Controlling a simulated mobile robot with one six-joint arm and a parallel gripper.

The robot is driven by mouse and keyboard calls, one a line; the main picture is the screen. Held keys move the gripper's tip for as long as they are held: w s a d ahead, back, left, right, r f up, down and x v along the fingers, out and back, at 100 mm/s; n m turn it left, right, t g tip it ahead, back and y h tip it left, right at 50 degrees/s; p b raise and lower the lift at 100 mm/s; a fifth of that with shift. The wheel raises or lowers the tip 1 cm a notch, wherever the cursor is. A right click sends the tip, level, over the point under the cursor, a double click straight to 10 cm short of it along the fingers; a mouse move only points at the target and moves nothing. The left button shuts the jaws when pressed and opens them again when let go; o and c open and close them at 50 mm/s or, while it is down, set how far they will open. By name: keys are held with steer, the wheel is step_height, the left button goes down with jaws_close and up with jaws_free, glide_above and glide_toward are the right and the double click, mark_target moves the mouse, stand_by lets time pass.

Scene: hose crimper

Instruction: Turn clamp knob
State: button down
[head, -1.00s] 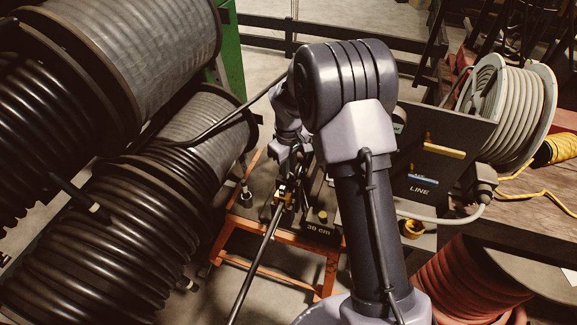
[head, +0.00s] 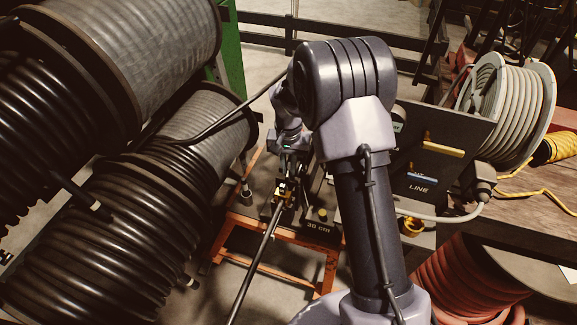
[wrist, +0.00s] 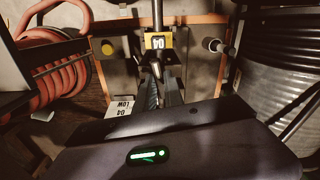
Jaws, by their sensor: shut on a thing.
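My gripper (head: 288,172) points down over the clamp on the orange-framed bench, beside the black hose (head: 256,262). In the wrist view its dark body with a green light fills the bottom, and its fingers (wrist: 156,88) reach toward the clamp. The jaws are shut on the clamp knob, which the gripper itself mostly hides.
A yellow knob (head: 322,214) stands near the 30 cm label, and a dark post (head: 246,190) on the other side. Large black hose reels (head: 120,225) crowd the left. The LINE panel (head: 430,160) and a grey hose reel (head: 512,98) stand at the right.

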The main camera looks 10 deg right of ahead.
mark_target(289, 169)
steer(key=m+b, duration=0.1)
steer(key=m, duration=0.6)
steer(key=m+b, duration=0.1)
steer(key=m, duration=0.5)
steer(key=shift+m, duration=0.4)
steer(key=shift+b, duration=0.3)
steer(key=c, duration=1.4)
jaws_free()
steer(key=shift+c, duration=0.2)
step_height(289, 169, up, 18)
steer(key=p, duration=0.6)
steer(key=shift+f, duration=0.25)
